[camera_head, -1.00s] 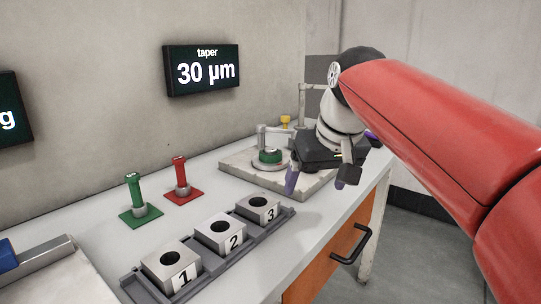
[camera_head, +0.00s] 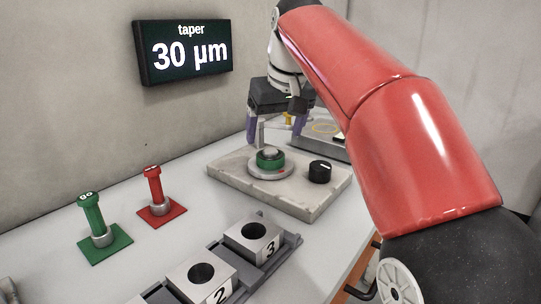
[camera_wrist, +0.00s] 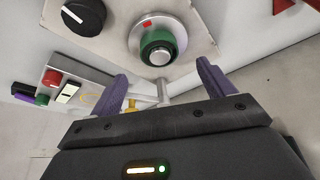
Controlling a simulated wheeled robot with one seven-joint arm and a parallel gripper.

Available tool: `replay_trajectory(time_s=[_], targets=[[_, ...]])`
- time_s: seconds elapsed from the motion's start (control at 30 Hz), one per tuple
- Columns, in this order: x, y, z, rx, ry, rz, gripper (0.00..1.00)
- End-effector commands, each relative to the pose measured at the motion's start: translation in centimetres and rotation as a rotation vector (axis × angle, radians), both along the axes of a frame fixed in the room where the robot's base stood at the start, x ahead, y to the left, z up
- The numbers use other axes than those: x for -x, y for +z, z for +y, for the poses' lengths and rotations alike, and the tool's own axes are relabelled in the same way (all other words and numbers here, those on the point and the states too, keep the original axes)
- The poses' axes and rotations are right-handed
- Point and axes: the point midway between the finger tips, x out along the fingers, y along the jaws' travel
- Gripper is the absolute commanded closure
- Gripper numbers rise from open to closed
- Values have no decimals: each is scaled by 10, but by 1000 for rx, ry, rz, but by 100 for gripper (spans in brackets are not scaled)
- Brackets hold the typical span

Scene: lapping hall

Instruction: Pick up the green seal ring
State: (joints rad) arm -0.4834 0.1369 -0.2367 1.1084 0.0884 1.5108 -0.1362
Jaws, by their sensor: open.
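The green seal ring (camera_head: 270,158) sits around a metal centre on a round metal plate on the grey stone block. In the wrist view the green ring (camera_wrist: 158,44) is at the top centre, ahead of the fingertips. My gripper (camera_head: 275,140) is open, with its purple fingers apart and nothing between them that I can see. In the head view it hangs above and behind the ring, apart from it. In the wrist view my gripper (camera_wrist: 160,85) has one finger on each side, with the ring beyond the gap.
The stone block (camera_head: 228,174) carries a black knob (camera_head: 319,172) right of the ring and a post behind it. Green (camera_head: 95,220) and red (camera_head: 156,190) upright handles stand at left. Numbered blocks (camera_head: 252,238) sit in a grey rack in front. A taper sign (camera_head: 183,50) hangs behind.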

Motion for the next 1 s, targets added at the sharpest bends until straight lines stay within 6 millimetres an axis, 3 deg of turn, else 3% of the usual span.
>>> replay_trajectory(time_s=[0.4, 0.7, 1.0], targets=[[-17, -55, 6, 1, -1, 3, 19], [-20, -60, 7, 0, -1, 0, 19], [-20, -60, 7, 0, -1, 0, 56]])
